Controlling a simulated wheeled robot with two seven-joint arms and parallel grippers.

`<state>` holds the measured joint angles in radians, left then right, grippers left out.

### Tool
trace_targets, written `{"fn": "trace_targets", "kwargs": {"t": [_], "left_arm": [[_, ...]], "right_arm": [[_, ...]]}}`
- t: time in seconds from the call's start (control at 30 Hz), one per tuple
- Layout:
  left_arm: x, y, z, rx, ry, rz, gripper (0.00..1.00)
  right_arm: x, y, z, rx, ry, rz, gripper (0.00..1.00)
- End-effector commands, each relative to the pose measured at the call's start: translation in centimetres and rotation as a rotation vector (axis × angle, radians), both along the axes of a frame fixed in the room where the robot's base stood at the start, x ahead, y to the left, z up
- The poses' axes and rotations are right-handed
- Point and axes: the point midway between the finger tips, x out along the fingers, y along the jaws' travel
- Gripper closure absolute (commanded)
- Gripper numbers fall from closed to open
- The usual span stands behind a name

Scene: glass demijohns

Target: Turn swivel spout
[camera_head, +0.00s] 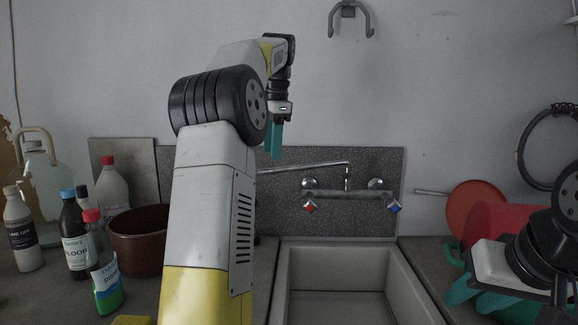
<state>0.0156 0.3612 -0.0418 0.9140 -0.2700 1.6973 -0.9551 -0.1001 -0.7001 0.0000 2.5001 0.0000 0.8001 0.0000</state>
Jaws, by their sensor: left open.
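The swivel spout (310,167) is a thin metal tube on the wall-mounted mixer tap (345,194), above the sink. It points left from its riser, and its far left end goes behind my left arm. The tap has a red-marked handle (310,206) and a blue-marked handle (393,206). My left gripper (275,154) is open and points down near the spout's left end, slightly above it in the picture. I see its teal fingers nearly edge-on, and contact with the spout does not show. My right gripper (462,293) is low at the right, away from the tap; its jaw opening is unclear.
The sink (340,275) lies below the tap. At left stand a glass demijohn (45,190), several bottles including a green-filled one (107,290), and a brown pot (138,240). At right are a red pan (475,208) and a red container (497,220). A hook (350,15) hangs above.

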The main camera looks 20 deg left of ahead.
Motion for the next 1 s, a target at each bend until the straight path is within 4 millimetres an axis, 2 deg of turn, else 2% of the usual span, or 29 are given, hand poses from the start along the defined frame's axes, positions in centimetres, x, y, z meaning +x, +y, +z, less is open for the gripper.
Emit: {"fn": "trace_targets", "kwargs": {"t": [0.1, 0.3, 0.47, 0.7, 0.77, 0.9, 1.0], "left_arm": [[0.2, 0.3, -2.1, -0.001, 0.004, 0.0, 0.6], [0.6, 0.6, -4.7, -0.001, 0.0, 0.002, 0.6], [0.8, 0.8, -5.6, -0.001, -0.001, 0.002, 0.6], [0.8, 0.8, -5.7, -0.001, -0.002, 0.002, 0.6], [0.8, 0.8, -5.7, -0.001, -0.002, 0.002, 0.7], [0.8, 0.7, -5.7, -0.001, -0.002, 0.002, 0.97], [0.8, 0.7, -5.7, -0.001, -0.002, 0.002, 1.0]], "right_arm": [[0.0, 0.0, 0.0, 0.0, 0.0, 0.0, 0.64], [0.0, 0.0, 0.0, 0.0, 0.0, 0.0, 0.64], [0.0, 0.0, 0.0, 0.0, 0.0, 0.0, 0.64], [0.0, 0.0, 0.0, 0.0, 0.0, 0.0, 0.64], [0.0, 0.0, 0.0, 0.0, 0.0, 0.0, 0.64], [0.0, 0.0, 0.0, 0.0, 0.0, 0.0, 0.64], [0.0, 0.0, 0.0, 0.0, 0.0, 0.0, 0.64]]}}
